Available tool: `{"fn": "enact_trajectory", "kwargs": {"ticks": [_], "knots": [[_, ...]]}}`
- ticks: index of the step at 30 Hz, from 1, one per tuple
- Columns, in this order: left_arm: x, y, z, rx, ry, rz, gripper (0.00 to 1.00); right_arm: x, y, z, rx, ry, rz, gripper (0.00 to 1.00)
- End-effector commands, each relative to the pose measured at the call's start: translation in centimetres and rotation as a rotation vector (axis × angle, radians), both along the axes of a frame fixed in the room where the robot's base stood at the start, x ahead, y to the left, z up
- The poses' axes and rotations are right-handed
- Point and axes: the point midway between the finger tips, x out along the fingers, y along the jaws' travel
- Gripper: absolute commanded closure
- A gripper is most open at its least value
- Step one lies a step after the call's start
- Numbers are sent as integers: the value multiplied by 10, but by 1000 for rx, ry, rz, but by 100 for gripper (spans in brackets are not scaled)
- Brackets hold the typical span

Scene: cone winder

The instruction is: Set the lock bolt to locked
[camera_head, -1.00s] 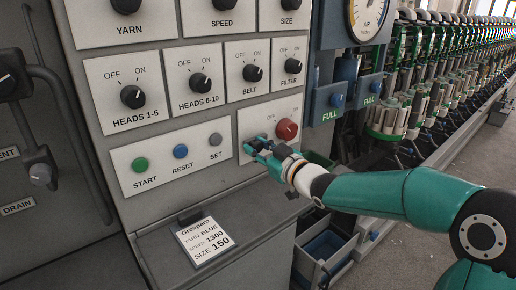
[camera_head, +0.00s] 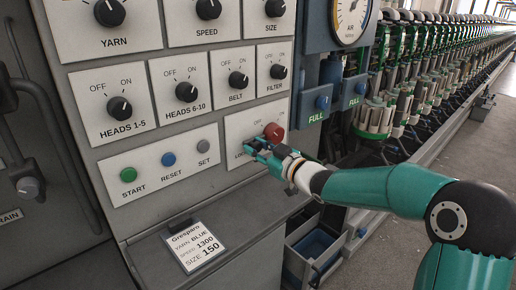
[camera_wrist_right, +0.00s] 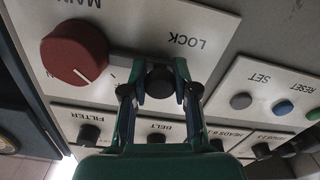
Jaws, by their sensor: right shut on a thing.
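The lock bolt (camera_wrist_right: 131,65) shows in the right wrist view as a grey bar with a dark round knob (camera_wrist_right: 160,82), beside the LOCK label. Its far end reaches the edge of the red MAIN knob (camera_wrist_right: 75,53); I cannot tell whether they touch. My right gripper (camera_wrist_right: 160,70) is shut on the bolt's dark knob, one finger on each side. In the head view my right gripper (camera_head: 254,149) is at the lower right panel, just left of and below the red knob (camera_head: 273,132), and hides the bolt. My left gripper is not in view.
START (camera_head: 128,174), RESET (camera_head: 168,159) and SET (camera_head: 203,146) buttons are left of the gripper. Rotary knobs, including BELT (camera_head: 238,81) and FILTER (camera_head: 278,72), are above. A ledge with an order card (camera_head: 196,244) and a bin (camera_head: 316,247) are below.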

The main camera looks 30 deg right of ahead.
Motion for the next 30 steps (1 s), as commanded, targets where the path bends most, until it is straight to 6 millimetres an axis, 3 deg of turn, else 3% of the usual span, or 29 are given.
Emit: {"fn": "enact_trajectory", "kwargs": {"ticks": [3, 4, 9, 20, 26, 30], "knots": [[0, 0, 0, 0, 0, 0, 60, 0, -4, 3, 1, -6, -10, 100], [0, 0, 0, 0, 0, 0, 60, 0, -4, 3, 1, -5, -10, 70], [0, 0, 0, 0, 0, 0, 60, 1, -3, 2, 1, -4, -8, 45], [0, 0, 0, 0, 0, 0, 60, -2, -2, 1, 0, -2, -5, 45], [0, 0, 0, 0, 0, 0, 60, -26, -5, 2, -1, -3, -6, 45], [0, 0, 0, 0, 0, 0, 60, -53, -10, 1, -2, -2, -7, 45]]}}
